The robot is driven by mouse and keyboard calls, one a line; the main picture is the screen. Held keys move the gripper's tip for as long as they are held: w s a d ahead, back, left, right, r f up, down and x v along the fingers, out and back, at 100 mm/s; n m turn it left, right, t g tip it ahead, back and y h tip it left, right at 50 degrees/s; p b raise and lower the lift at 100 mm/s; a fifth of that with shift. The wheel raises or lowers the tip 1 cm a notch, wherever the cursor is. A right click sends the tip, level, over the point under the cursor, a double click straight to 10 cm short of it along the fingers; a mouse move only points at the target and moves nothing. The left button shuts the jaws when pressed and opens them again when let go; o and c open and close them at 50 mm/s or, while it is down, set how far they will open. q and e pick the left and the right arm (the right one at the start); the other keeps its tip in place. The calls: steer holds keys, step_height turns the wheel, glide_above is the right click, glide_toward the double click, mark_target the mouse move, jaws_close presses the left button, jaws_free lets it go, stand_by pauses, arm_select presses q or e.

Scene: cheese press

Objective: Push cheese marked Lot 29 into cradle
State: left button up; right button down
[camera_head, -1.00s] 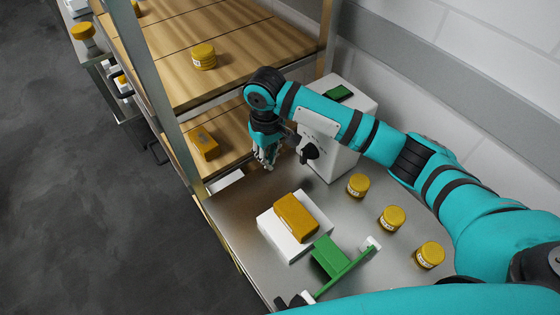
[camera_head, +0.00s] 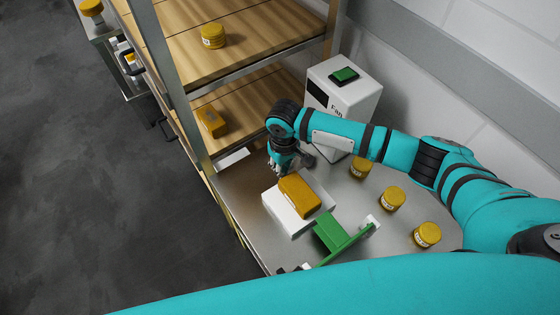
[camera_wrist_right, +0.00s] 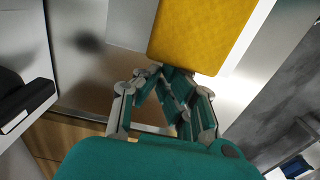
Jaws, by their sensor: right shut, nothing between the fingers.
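An orange-yellow block of cheese (camera_head: 299,196) lies on a white block (camera_head: 285,219) on the steel table; no lot mark is legible on it. A green bracket with a long bar (camera_head: 329,233) stands just in front of it; I cannot tell if this is the cradle. My right gripper (camera_head: 277,169) is shut and empty, pointing down close to the cheese's far end. In the right wrist view the shut fingers (camera_wrist_right: 168,77) are at the edge of the cheese (camera_wrist_right: 203,32); contact is unclear. My left gripper is not visible.
Round yellow cheeses (camera_head: 392,199) stand in a row along the table's right side. A white box with a green top button (camera_head: 344,75) stands behind my right arm. Wooden shelves (camera_head: 243,45) at the back left hold more cheese. Dark floor lies at left.

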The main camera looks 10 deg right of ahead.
mark_target(310, 199)
steer(key=shift+s+r+p, duration=0.15)
steer(key=shift+s+p, duration=0.05)
steer(key=shift+p, duration=0.15)
steer(key=s+d+p, duration=0.1)
steer(key=s+p, duration=0.2)
steer(key=s+d+p, duration=0.1)
steer(key=s+p, duration=0.2)
steer(key=s+d+p, duration=0.2)
steer(key=s+p, duration=0.2)
steer(key=shift+r, duration=0.1)
steer(key=shift+s+d+f, duration=0.2)
steer(key=shift+s, duration=0.15)
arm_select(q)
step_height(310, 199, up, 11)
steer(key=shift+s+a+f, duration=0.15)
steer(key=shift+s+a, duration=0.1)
arm_select(e)
steer(key=shift+f, duration=0.1)
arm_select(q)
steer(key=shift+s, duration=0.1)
arm_select(e)
steer(key=shift+w, duration=0.1)
